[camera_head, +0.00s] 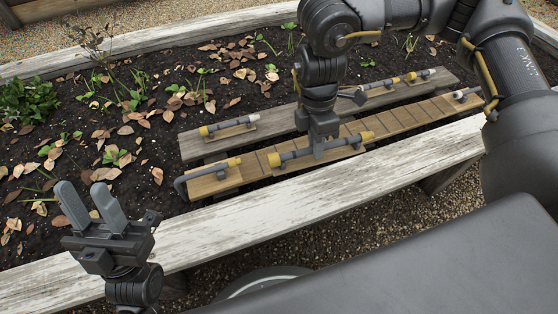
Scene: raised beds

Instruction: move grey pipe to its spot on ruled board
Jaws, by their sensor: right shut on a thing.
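A grey pipe with yellow ends (341,146) lies lengthwise at the middle of the ruled board (410,122), a tan wooden plank with dark cross lines. My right gripper (318,150) reaches down from above and is shut on this pipe near its middle. The pipe is at or just above the board; I cannot tell whether it touches. The gripper hides part of the pipe and the board behind it. My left gripper (92,208) is at the lower left, away from the board, with its two fingers pointing up, apart and empty.
A bent grey pipe (205,172) lies at the board's left end and another pipe piece (464,94) at its right end. A weathered grey plank (270,125) behind carries more pipes (228,126). The whitish bed edge (225,231) runs in front; soil with leaves lies behind.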

